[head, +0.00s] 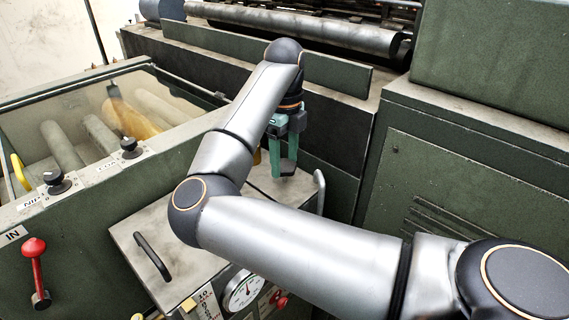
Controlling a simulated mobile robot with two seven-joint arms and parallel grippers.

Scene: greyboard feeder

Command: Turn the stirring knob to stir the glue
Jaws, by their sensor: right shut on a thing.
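My right gripper (284,162) reaches in over the grey lid and points down at its far end. Its green fingers are shut on a small dark thing (288,166), which I take for the stirring knob. The fingers hide most of it, so its turn angle cannot be read. My left gripper is not in view.
Two black knobs (130,148) (55,181) sit on the trough's front rail. A red-knobbed lever (34,262) is at lower left. The grey lid (190,243) has a black handle (152,257). A gauge (244,291) is below. Green machine walls (440,190) stand close behind and right.

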